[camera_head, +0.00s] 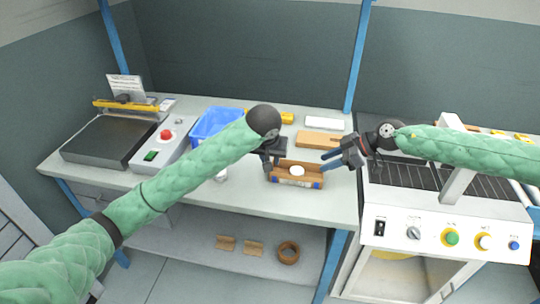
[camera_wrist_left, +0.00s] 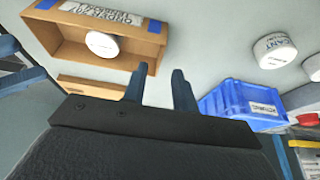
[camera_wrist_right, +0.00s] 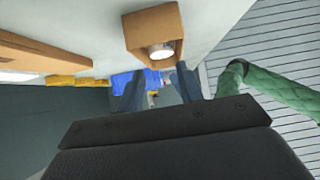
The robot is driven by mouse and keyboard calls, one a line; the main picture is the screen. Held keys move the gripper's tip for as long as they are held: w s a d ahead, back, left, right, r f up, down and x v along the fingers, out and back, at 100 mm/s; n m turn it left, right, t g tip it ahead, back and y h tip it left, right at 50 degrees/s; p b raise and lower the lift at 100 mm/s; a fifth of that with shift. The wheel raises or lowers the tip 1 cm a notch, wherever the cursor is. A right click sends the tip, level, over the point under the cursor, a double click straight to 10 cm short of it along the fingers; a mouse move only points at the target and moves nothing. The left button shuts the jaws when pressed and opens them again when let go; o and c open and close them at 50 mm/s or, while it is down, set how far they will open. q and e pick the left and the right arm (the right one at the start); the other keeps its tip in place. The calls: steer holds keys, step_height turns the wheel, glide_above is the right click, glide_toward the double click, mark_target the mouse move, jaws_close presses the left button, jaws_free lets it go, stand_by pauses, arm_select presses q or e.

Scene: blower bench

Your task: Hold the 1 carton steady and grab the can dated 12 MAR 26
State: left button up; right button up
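An open brown carton (camera_head: 283,180) with a label on its front sits near the bench's front edge. One white-topped can (camera_head: 297,171) stands inside it; the carton (camera_wrist_left: 65,50) and this can (camera_wrist_left: 102,44) also show in the left wrist view. Two more white cans, a nearer one (camera_wrist_left: 273,51) and one cut by the frame edge (camera_wrist_left: 313,67), stand outside the carton. I cannot read a date on any can. My left gripper (camera_head: 268,164) is open and empty at the carton's left end. My right gripper (camera_head: 329,160) is open and empty at its right end.
A blue bin (camera_head: 207,124) stands behind my left arm. A brown flat box (camera_head: 318,139) and a white item (camera_head: 325,123) lie behind the carton. A sealer (camera_head: 110,140) is at left, a conveyor machine (camera_head: 450,235) at right. The bench front is clear.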

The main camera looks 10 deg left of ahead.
arm_select(q)
steer(key=shift+x, duration=2.9)
steer(key=shift+c, duration=0.5)
jaws_close()
